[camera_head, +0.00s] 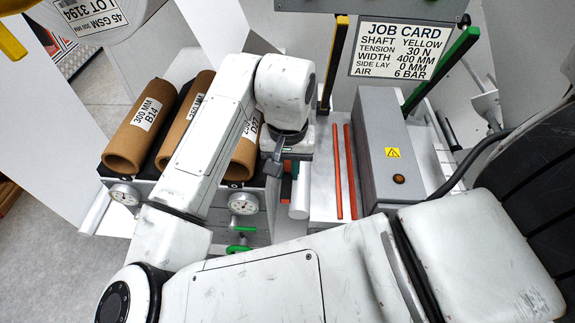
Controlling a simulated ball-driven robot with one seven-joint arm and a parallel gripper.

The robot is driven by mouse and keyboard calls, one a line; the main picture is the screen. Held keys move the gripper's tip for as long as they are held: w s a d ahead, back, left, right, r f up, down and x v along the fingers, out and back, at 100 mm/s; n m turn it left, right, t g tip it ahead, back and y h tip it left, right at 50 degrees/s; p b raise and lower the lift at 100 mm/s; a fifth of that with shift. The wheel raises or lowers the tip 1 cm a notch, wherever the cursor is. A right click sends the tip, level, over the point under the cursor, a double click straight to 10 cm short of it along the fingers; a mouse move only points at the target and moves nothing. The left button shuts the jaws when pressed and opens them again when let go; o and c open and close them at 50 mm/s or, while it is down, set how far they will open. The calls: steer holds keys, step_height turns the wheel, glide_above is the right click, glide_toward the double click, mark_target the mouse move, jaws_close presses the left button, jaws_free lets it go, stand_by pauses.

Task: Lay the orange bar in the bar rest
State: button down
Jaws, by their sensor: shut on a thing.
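My gripper (276,158) points down at the end of my white arm, right of the cardboard rolls. It is shut, and its fingertips are mostly hidden by the wrist. A short orange-red piece, the orange bar (286,187) as far as I can tell, shows just below it; most of its length is hidden. To the right, two slim orange-red strips (337,172) (350,172) run side by side on a pale panel, apart from my gripper. I cannot tell whether these belong to the bar rest.
Cardboard rolls (138,135) lie in a dark rack at left, with gauges (243,203) below. A grey box with a warning label (392,153) stands right of the strips. A job card (401,50) and a green post (440,70) stand behind. A white cylinder (299,200) is close below my gripper.

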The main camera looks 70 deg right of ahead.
steer(key=c, duration=0.9)
jaws_free()
step_height(320, 180, up, 11)
steer(key=shift+f+p, duration=0.1)
steer(key=shift+p, duration=0.25)
